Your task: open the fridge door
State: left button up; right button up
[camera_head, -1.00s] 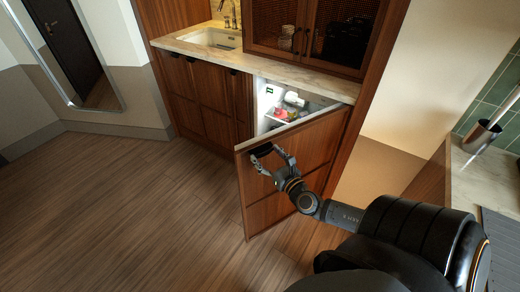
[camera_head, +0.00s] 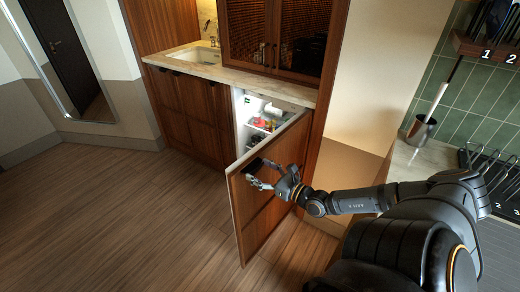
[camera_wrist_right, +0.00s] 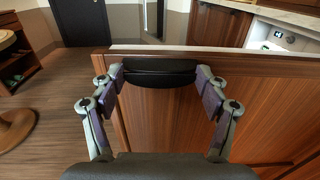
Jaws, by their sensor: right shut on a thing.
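The fridge door (camera_head: 262,205) is a wooden panel under the counter, standing partly open and swung out toward me. The lit white fridge interior (camera_head: 254,122) shows behind it with several items on its shelves. My right gripper (camera_head: 258,170) is at the upper left of the door's front. In the right wrist view its two fingers (camera_wrist_right: 160,76) close on the ends of a dark handle (camera_wrist_right: 159,71) near the door's top edge. My left gripper is in neither view.
A marble counter (camera_head: 206,67) with a sink runs above the fridge. A side counter (camera_head: 420,160) with a metal holder (camera_head: 421,130) and a wire rack stands at the right, close to my right arm. The wooden floor (camera_head: 110,215) at the left is clear.

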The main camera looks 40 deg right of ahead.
jog(key=shift+s, duration=0.15)
jog(key=o, duration=1.5)
jog(key=shift+c, duration=0.2)
